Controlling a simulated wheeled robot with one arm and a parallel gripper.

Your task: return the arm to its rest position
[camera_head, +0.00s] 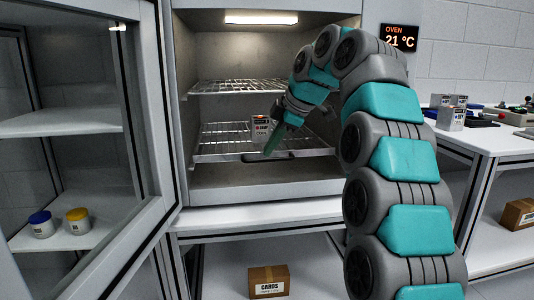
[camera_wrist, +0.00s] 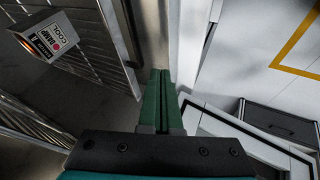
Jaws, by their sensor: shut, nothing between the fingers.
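My arm (camera_head: 403,160), teal and grey, rises at the right and curves over toward the open oven (camera_head: 240,180). My gripper (camera_head: 270,150) is at the oven's opening, pointing down and a little left, in front of the lower rack. Its green fingers are shut together with nothing between them; they also show closed in the wrist view (camera_wrist: 158,72). A small white box (camera_head: 260,125) stands on the lower wire rack behind the gripper. In the wrist view the box (camera_wrist: 45,42) is at the upper left, apart from the fingers, with "DAMP COOL" on its label.
A glass-paned door (camera_head: 150,120) stands at the left; blue- and yellow-lidded jars show through it. A dark handle-like bar (camera_head: 282,156) lies by the fingertips. A worktop (camera_head: 490,138) with several boxes is at right. A "CARDS" carton (camera_head: 268,282) sits below. The upper rack (camera_head: 235,86) is empty.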

